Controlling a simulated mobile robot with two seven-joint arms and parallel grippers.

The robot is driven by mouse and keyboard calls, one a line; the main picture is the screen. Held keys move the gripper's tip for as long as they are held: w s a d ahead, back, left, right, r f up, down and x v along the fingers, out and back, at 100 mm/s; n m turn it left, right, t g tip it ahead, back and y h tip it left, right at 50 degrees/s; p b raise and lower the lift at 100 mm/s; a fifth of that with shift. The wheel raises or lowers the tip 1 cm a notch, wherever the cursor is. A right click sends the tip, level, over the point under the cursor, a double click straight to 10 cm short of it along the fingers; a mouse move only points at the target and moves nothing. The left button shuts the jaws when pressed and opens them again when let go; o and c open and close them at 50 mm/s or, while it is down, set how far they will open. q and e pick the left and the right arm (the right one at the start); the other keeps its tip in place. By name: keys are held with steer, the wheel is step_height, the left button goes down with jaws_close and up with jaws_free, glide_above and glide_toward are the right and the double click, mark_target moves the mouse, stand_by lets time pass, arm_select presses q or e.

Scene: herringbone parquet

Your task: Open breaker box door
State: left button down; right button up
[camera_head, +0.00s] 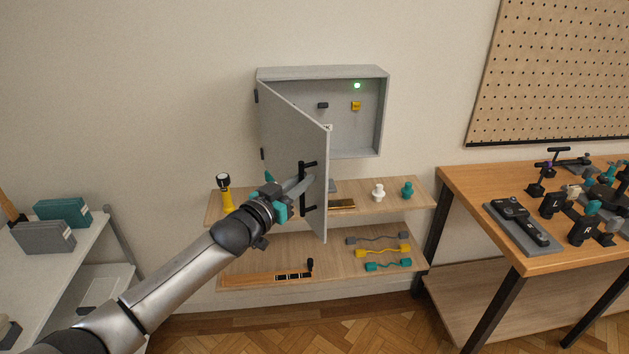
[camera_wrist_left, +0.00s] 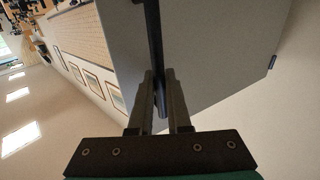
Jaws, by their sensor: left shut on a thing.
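The grey breaker box (camera_head: 324,72) is mounted on the wall, and its door (camera_head: 291,150) is swung out on hinges at the left side. Inside the box show a lit green light (camera_head: 357,86), a yellow switch (camera_head: 356,105) and a black part (camera_head: 323,105). My left gripper (camera_head: 301,185) is at the door's black handle (camera_head: 308,188). In the left wrist view its two fingers (camera_wrist_left: 159,98) are shut on the handle bar (camera_wrist_left: 154,45), with the grey door (camera_wrist_left: 215,50) behind. My right gripper is not in view.
Below the box, a wooden shelf (camera_head: 408,203) holds a yellow flashlight (camera_head: 226,194), a white piece (camera_head: 378,193) and a teal piece (camera_head: 407,188). A workbench (camera_head: 470,188) with tools stands right. A white shelf (camera_head: 60,285) with boxes stands left. Parquet floor is clear between.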

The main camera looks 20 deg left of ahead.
arm_select(q)
steer(key=s+a+m+g+h+b, duration=0.1)
steer(key=s+a+h, duration=0.1)
steer(key=a, duration=0.5)
steer(key=s+a+m+g+h+b, duration=0.1)
steer(key=s+a+m+h+b, duration=0.1)
steer(key=s+a, duration=0.3)
steer(key=shift+s+a+m+h+b, duration=0.25)
steer(key=shift+a+h, duration=0.35)
steer(key=shift+a, duration=0.9)
steer(key=shift+r, duration=0.1)
steer(key=c, duration=1.2)
jaws_free()
steer(key=shift+w, duration=0.1)
steer(key=shift+r+b+v, duration=0.15)
steer(key=shift+b+v, duration=0.5)
steer(key=shift+v, duration=3.2)
steer(key=shift+r+b+v, duration=0.15)
steer(key=shift+b+v, duration=0.5)
steer(key=shift+v, duration=3.15)
